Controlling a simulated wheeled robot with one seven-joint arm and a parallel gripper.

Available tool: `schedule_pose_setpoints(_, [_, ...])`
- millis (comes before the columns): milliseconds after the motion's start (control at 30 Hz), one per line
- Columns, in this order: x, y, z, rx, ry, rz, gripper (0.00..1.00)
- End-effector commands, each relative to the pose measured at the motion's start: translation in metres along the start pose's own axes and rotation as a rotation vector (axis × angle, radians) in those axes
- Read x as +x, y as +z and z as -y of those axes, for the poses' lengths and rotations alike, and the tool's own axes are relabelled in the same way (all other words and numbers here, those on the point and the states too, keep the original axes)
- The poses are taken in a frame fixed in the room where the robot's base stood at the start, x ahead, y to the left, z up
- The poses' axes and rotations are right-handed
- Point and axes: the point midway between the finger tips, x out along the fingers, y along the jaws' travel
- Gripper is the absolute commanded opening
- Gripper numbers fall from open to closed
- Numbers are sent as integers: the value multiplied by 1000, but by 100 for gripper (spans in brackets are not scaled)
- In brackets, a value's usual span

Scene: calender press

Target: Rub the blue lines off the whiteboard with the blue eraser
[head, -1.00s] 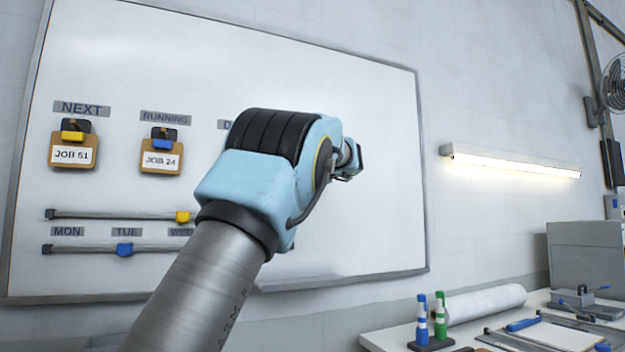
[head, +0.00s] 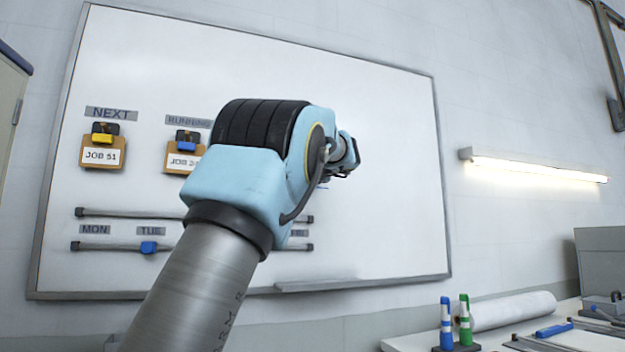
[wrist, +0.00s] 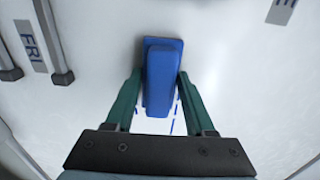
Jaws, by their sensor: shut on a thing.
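The whiteboard (head: 390,230) fills the middle of the head view, with my arm in front of it. My gripper (wrist: 159,76) has green fingers shut on the blue eraser (wrist: 163,58) in the wrist view. The eraser lies between the fingers and is at the board's white surface; I cannot tell if it touches. Short blue lines (wrist: 180,122) show on the board beside and below the eraser, between the fingers. The eraser may hide more of them. In the head view the arm hides most of the gripper and the eraser.
Job cards (head: 102,152), slider rails (head: 110,212) and day labels are on the board's left side. A FRI label (wrist: 30,47) and rail ends are left of the eraser. A tray ledge (head: 330,284) runs along the bottom edge. Markers (head: 446,322) stand on the bench at lower right.

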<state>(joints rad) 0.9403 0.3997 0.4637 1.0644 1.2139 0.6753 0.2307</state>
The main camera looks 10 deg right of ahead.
Motion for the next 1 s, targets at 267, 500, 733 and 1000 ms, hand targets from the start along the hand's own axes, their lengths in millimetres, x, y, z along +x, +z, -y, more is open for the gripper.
schedule_pose_setpoints(267, [3,0,20,-1,0,0,10])
schedule_pose_setpoints(500, [3,-8,20,0,-1,-1,10])
schedule_pose_setpoints(733, [2,-28,20,1,0,-1,10])
schedule_pose_setpoints(1000, [1,-37,19,0,-1,-1,10])
